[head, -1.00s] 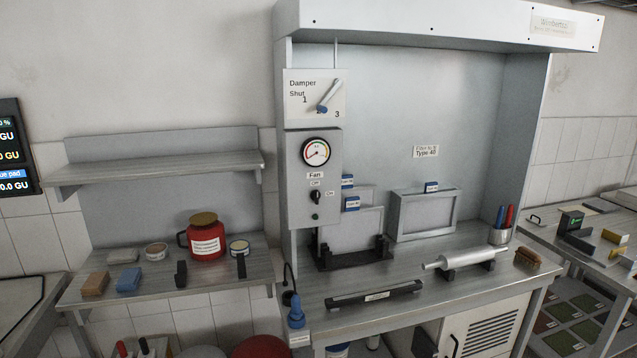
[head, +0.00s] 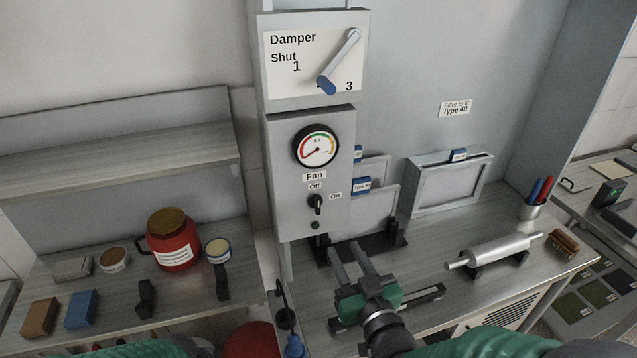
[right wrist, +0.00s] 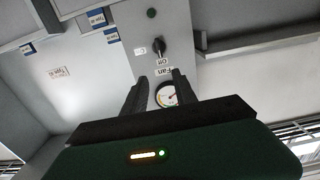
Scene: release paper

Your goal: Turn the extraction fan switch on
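The fan switch (head: 316,204) is a small black rotary knob on the grey control panel (head: 285,215), below a round gauge (head: 317,147). "Off" is printed above it and "On" to its right. Its handle looks roughly upright, towards "Off". My right gripper (head: 357,250) is below and right of the switch, in front of the panel, with its two fingers apart and nothing between them. In the right wrist view the switch (right wrist: 160,48) appears beyond the spread fingers (right wrist: 157,85), apart from them. Of my left arm only a green part shows at the bottom left; its gripper is not visible.
The damper lever (head: 338,62) is above the panel, near "3". Black racks (head: 385,240) stand on the bench behind my right gripper. A silver cylinder (head: 495,250) lies to the right. A shelf with a red jar (head: 173,240) is left. The space before the switch is clear.

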